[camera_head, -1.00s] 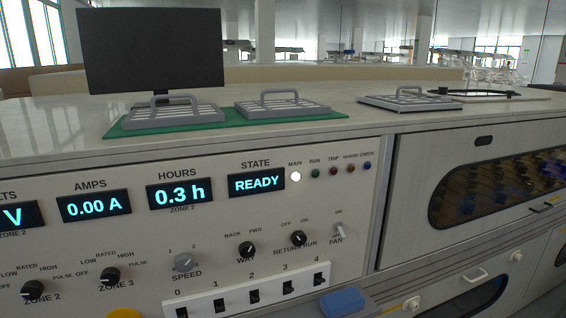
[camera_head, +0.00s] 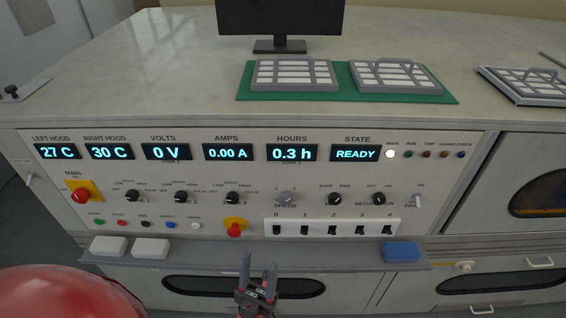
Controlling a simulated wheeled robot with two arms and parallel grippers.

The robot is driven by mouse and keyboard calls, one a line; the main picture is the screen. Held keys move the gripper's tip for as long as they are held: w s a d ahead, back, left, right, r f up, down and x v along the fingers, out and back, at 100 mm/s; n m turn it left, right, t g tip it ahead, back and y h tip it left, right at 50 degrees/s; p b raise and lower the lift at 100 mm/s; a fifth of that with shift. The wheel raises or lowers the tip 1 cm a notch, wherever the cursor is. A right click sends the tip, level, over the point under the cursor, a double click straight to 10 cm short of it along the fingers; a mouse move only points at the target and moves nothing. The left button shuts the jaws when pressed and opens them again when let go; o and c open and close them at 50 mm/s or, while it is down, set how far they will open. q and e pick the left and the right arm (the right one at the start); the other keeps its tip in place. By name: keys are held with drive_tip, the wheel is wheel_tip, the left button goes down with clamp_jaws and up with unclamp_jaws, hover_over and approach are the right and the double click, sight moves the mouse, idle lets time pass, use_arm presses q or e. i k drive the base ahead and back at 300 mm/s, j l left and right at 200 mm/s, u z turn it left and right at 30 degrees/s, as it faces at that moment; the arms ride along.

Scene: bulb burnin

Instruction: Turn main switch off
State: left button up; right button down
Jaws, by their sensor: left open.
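The main switch (camera_head: 82,195) is a red rotary knob on a yellow plate at the left of the control panel, under the label MAIN. The white MAIN lamp (camera_head: 390,154) is lit, and the STATE display (camera_head: 355,154) reads READY. My left gripper (camera_head: 259,268) is at the bottom centre, in front of the panel's lower ledge. Its fingers point up and are apart, with nothing between them. It is well to the right of and below the main switch, not touching it. My right gripper does not show.
A red and yellow emergency-style button (camera_head: 235,228) sits mid panel, beside a white strip of numbered switches (camera_head: 331,228). White blocks (camera_head: 150,248) and a blue block (camera_head: 401,252) lie on the ledge. A large red rounded object (camera_head: 62,292) fills the lower left corner. Trays (camera_head: 293,75) stand on top.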

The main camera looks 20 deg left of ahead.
sight(80, 196)
drive_tip(key=u, duration=2.05)
drive_tip(key=i+j, duration=0.15)
drive_tip(key=j, duration=0.2)
drive_tip(key=i+j+u, duration=0.15)
drive_tip(key=j, duration=0.2)
drive_tip(key=i+j, duration=0.15)
drive_tip(key=j, duration=0.15)
drive_tip(key=i+j+u, duration=0.15)
drive_tip(key=j, duration=0.2)
